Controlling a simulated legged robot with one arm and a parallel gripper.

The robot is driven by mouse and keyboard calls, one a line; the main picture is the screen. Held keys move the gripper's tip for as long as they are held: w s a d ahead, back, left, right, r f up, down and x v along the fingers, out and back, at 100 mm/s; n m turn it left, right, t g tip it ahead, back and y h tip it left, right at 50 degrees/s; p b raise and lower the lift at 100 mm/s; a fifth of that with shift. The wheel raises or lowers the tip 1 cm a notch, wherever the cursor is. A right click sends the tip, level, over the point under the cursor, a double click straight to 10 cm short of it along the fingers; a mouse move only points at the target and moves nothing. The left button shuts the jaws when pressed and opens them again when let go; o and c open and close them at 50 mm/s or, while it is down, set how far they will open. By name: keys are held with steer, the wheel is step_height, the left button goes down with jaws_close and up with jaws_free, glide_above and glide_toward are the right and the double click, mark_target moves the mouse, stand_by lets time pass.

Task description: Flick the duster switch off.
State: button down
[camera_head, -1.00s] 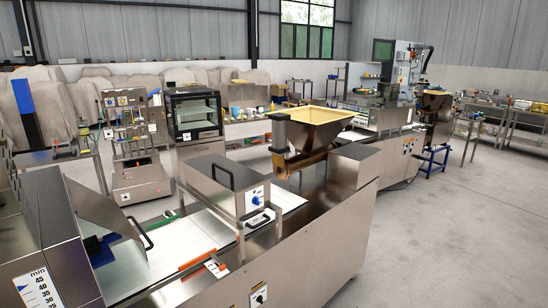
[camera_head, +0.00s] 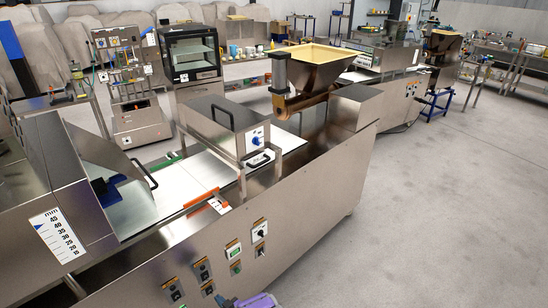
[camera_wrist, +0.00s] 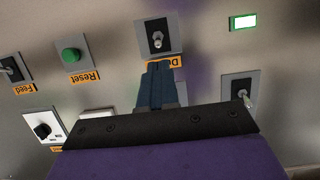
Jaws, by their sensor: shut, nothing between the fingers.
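The duster switch (camera_wrist: 157,36) looks to be the small metal toggle on a dark square plate at the top middle of the wrist view. The orange label beside it is partly hidden by my gripper, with only its first letters showing. Whether its lever is on or off I cannot tell. My gripper (camera_wrist: 158,72) has its dark blue fingers together and empty, with the tips just short of the switch plate in the picture; contact is unclear. In the head view a purple part of my gripper shows at the bottom edge, below the control panel (camera_head: 300,225).
In the wrist view a green Reset button (camera_wrist: 71,55) and a Feed toggle (camera_wrist: 10,69) sit left. Another toggle (camera_wrist: 241,93) is right, below a lit green lamp (camera_wrist: 243,22). A white-plated knob (camera_wrist: 43,130) is lower left. Open floor (camera_head: 440,210) lies right of the machine.

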steer(key=shift+s+d+p, duration=0.3)
steer(key=shift+s+d, duration=0.65)
steer(key=shift+s, duration=0.05)
steer(key=p+v, duration=0.4)
steer(key=v, duration=1.3)
steer(key=shift+d+r, duration=0.1)
steer(key=shift+r, duration=0.05)
